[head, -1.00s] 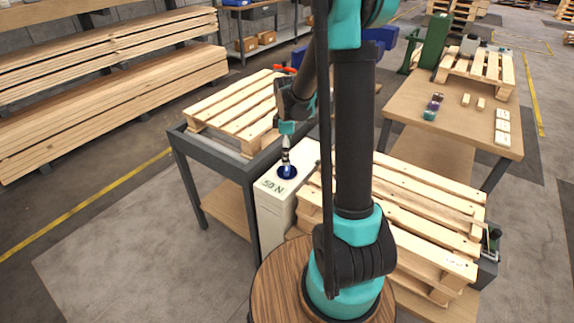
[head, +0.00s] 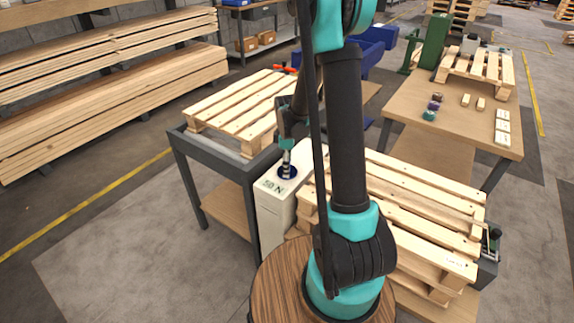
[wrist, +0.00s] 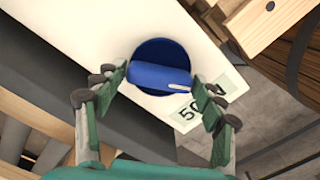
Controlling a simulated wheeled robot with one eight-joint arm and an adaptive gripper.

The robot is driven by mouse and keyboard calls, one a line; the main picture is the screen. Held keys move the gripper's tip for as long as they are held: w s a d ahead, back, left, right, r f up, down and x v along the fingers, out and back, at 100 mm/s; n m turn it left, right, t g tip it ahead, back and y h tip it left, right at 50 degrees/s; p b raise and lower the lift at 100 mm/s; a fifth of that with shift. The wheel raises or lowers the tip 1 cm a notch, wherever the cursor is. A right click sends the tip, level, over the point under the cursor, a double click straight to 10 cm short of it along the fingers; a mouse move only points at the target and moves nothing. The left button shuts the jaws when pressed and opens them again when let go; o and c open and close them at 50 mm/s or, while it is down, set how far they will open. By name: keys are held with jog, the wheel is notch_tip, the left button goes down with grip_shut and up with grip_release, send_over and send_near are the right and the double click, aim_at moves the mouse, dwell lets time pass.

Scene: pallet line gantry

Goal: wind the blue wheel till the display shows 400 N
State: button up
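The blue wheel (wrist: 162,68) sits on top of a white box (wrist: 100,30) and has a raised blue grip bar across it. In the head view the wheel (head: 287,173) is partly hidden by my gripper (head: 287,160), which points down at it. In the wrist view my gripper (wrist: 160,80) is open, with one finger close to each end of the bar. I cannot tell whether the fingertips touch it. The display (head: 272,186) on the box reads 50 N; in the wrist view the display (wrist: 195,112) is partly covered by a finger.
A slatted pallet (head: 235,108) lies on the dark-framed table left of the box. Stacked pallets (head: 415,210) stand close on its right. A wooden table (head: 455,110) with small items is farther back right. Open floor (head: 110,250) lies to the left.

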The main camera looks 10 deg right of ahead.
jog(key=c, duration=0.6)
jog(key=shift+m, duration=0.4)
jog(key=m, duration=0.3)
jog(key=shift+m, duration=0.3)
jog(key=m, duration=0.4)
jog(key=shift+m, duration=0.3)
jog(key=m, duration=1)
jog(key=shift+m, duration=0.4)
